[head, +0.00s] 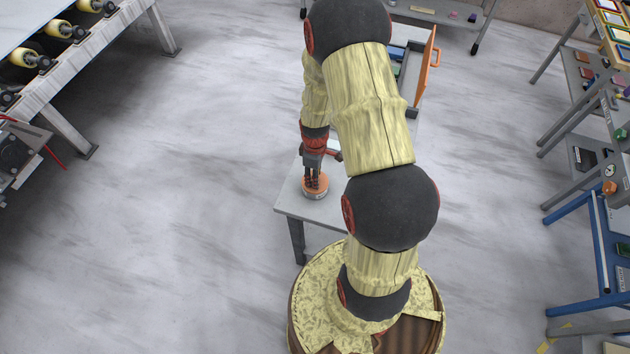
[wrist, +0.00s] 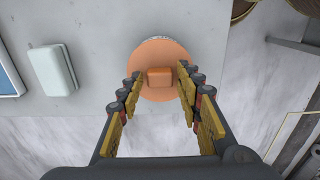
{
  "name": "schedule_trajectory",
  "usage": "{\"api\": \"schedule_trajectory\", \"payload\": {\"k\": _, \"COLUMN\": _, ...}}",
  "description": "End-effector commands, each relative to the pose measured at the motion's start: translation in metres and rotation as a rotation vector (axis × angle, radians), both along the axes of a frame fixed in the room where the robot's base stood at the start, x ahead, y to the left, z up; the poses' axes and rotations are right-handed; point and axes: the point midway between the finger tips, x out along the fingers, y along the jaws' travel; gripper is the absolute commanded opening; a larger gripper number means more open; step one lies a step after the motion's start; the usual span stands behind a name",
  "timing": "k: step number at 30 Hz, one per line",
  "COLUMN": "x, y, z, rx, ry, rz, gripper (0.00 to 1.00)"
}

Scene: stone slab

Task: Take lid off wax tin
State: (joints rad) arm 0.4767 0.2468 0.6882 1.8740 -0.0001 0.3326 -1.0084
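The wax tin (head: 317,194) stands upright near the front left corner of the grey table (head: 333,212), with its orange lid on top. In the wrist view the round orange lid (wrist: 156,53) has a raised square knob (wrist: 160,77) in its middle, and a thin silvery edge shows behind it. My gripper (head: 313,180) points down over the lid. In the wrist view my gripper (wrist: 161,80) is open, with one finger on each side of the knob and a visible gap on both sides. The tin's body is mostly hidden under the lid.
A pale box (wrist: 52,68) lies left of the tin in the wrist view, with a blue-edged item (wrist: 10,72) beyond it. The table edge is close to the tin. An open orange door or drawer front (head: 428,60) stands at the table's far end.

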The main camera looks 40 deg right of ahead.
Motion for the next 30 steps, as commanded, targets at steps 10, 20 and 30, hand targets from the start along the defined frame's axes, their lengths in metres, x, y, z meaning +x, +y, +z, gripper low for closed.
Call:
{"api": "schedule_trajectory", "payload": {"k": 10, "x": 0.0, "y": 0.0, "z": 0.0, "rx": 0.0, "ry": 0.0, "rz": 0.0, "gripper": 0.13}}
{"api": "schedule_trajectory", "payload": {"k": 20, "x": 0.0, "y": 0.0, "z": 0.001, "rx": 0.0, "ry": 0.0, "rz": 0.0, "gripper": 0.08}}
{"api": "schedule_trajectory", "payload": {"k": 30, "x": 0.002, "y": -0.001, "z": 0.032, "rx": -0.003, "ry": -0.005, "rz": 0.0, "gripper": 0.08}}
